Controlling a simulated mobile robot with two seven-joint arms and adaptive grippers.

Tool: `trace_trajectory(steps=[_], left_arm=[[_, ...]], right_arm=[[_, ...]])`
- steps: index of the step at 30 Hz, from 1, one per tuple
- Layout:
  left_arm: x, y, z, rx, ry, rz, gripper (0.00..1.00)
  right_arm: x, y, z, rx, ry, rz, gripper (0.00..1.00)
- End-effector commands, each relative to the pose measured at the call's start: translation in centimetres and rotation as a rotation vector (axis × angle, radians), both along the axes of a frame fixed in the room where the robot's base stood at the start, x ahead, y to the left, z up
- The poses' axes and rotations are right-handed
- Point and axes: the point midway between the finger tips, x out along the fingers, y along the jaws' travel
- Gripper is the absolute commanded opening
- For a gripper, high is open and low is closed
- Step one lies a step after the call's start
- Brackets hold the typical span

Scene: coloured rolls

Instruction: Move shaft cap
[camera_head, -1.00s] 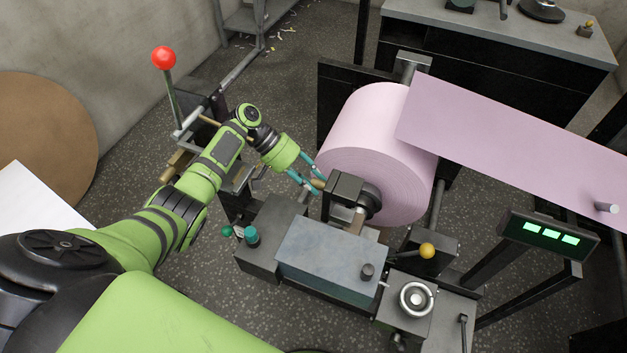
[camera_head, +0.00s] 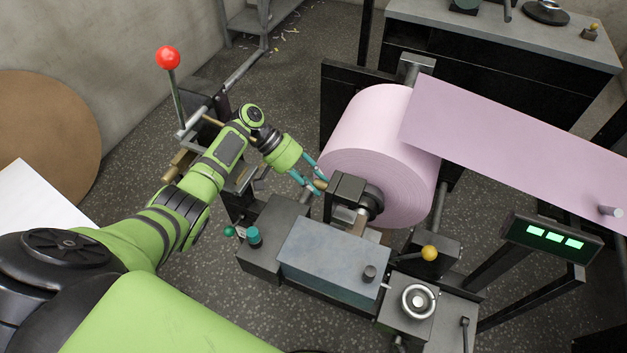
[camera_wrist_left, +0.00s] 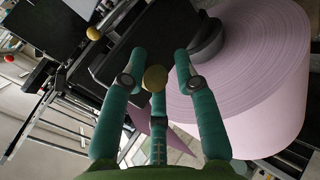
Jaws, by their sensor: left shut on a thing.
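The shaft cap appears to be the dark block (camera_head: 346,190) at the near end of the pink roll's shaft. A brass knob (camera_head: 320,184) sticks out of its left side. My left gripper (camera_head: 318,186) has its teal fingers shut on this knob. In the left wrist view the knob shows as a round brass end (camera_wrist_left: 155,78) between the fingers, with the dark block (camera_wrist_left: 135,45) beyond. The pink roll (camera_head: 372,145) sits on its shaft just behind the block. My right gripper is not in view.
A pink web (camera_head: 520,125) runs from the roll to the right. A grey-blue box (camera_head: 333,258), a yellow knob (camera_head: 429,253) and a handwheel (camera_head: 418,301) stand in front. A red-knobbed lever (camera_head: 168,57) rises at left. A green-lit display (camera_head: 550,237) stands at right.

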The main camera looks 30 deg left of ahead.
Motion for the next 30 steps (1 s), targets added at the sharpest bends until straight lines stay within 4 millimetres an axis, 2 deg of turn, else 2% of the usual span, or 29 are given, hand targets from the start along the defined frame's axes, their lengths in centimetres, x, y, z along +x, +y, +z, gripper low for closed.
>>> trace_trajectory(steps=[1, 21, 22, 23, 30], left_arm=[[-0.93, 0.14, -1.2, 0.017, 0.029, -0.011, 0.0], [-0.93, 0.12, -1.21, 0.017, 0.029, -0.011, 0.0], [-0.93, 0.12, -1.21, 0.017, 0.029, -0.011, 0.39], [-0.93, 0.13, -1.22, 0.017, 0.029, -0.01, 0.49], [-0.64, 0.09, -0.86, 0.013, 0.019, -0.007, 0.49]], right_arm=[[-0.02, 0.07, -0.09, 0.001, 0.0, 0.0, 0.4], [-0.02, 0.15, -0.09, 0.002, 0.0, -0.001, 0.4], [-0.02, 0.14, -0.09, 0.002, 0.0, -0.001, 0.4], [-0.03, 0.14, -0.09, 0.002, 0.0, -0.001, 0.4], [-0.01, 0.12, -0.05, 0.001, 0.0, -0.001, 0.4]])
